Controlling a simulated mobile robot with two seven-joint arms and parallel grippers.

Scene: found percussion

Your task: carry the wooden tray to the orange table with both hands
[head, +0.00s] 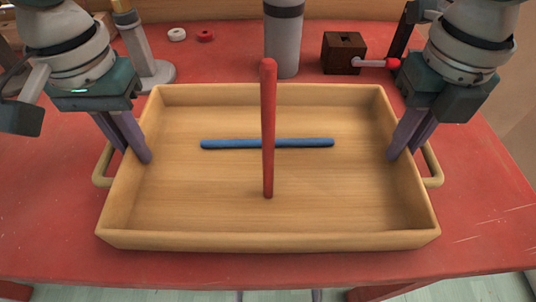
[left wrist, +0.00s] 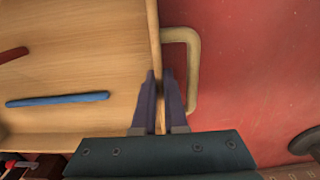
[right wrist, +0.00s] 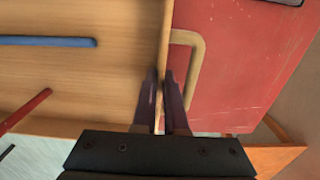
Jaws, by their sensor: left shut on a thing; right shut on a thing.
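The wooden tray (head: 330,195) is on the red table, and I cannot tell whether it is raised slightly. A blue stick (head: 215,144) lies flat across its floor. A red stick (head: 268,120) in the tray appears to stand up, with its lower end in front of the blue stick. My left gripper (head: 145,160) is shut on the tray's left wall, inside the left handle (left wrist: 193,70). My right gripper (head: 394,157) is shut on the right wall, beside the right handle (right wrist: 193,70). Fingers straddle the wall in both wrist views.
The red table (head: 60,230) has a grey cylinder (head: 284,40), a dark wooden box (head: 343,55) with a red-knobbed crank, and white (head: 177,34) and red (head: 205,36) rings behind the tray. An orange piece (right wrist: 275,155) shows beyond the table edge in the right wrist view.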

